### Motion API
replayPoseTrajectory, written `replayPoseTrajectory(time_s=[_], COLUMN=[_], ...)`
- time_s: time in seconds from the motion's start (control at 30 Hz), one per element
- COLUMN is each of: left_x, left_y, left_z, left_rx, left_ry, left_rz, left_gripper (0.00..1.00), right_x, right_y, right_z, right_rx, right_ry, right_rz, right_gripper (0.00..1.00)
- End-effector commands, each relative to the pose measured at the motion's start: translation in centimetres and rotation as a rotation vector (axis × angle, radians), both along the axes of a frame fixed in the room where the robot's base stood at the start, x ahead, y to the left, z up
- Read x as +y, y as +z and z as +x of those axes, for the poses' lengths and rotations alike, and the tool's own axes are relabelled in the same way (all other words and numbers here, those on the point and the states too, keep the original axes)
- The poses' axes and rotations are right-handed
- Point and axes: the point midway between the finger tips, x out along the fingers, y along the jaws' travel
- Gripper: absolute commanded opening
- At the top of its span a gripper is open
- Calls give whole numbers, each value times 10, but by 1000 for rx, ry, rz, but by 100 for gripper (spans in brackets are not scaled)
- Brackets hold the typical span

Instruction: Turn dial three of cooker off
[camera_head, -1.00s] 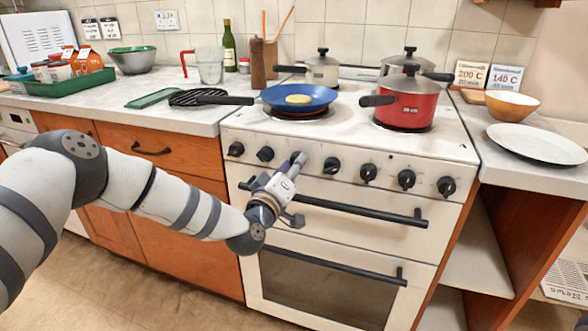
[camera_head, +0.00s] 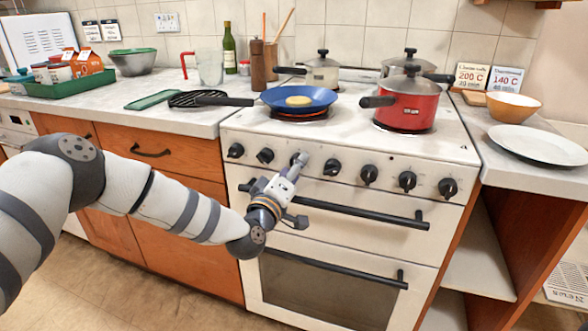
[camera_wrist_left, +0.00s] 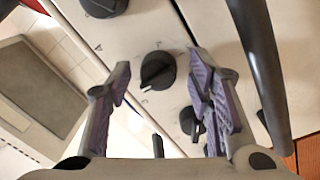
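The white cooker (camera_head: 350,205) has a row of several black dials along its front panel. The third dial from the left (camera_head: 295,158) is partly hidden by my left gripper (camera_head: 302,163), which is at the panel. In the left wrist view a black dial (camera_wrist_left: 157,70) shows between the spread fingers of my left gripper (camera_wrist_left: 161,66), with a gap on each side. The fingers are open and hold nothing. The fourth dial (camera_head: 332,167) is just to the right of the gripper. My right gripper is not in view.
The oven handle bar (camera_head: 360,212) runs below the dials, close to my left gripper. A blue pan (camera_head: 322,94) sits on a red-glowing burner, and a red pot (camera_head: 405,106) stands to its right. The countertop (camera_head: 200,118) lies left of the cooker.

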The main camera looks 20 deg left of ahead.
Motion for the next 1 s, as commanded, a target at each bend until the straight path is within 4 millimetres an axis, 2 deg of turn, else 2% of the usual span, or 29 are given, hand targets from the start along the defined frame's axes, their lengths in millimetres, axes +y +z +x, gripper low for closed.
replayPoseTrajectory(time_s=[0.3,0.37,0.6,0.7,0.83,1.0], left_x=[1,2,6,7,8,8], left_y=[1,0,-4,-5,-5,-5], left_z=[-5,-14,-79,-100,-116,-120], left_rx=[-2,-1,1,1,-2,-3], left_ry=[1,0,0,0,0,1], left_rz=[1,1,-1,-1,1,1], left_gripper=[50,50,50,50,50,50], right_x=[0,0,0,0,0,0], right_y=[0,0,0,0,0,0], right_z=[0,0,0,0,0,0], right_rx=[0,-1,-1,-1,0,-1], right_ry=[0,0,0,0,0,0], right_rz=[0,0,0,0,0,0], right_gripper=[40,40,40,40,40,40])
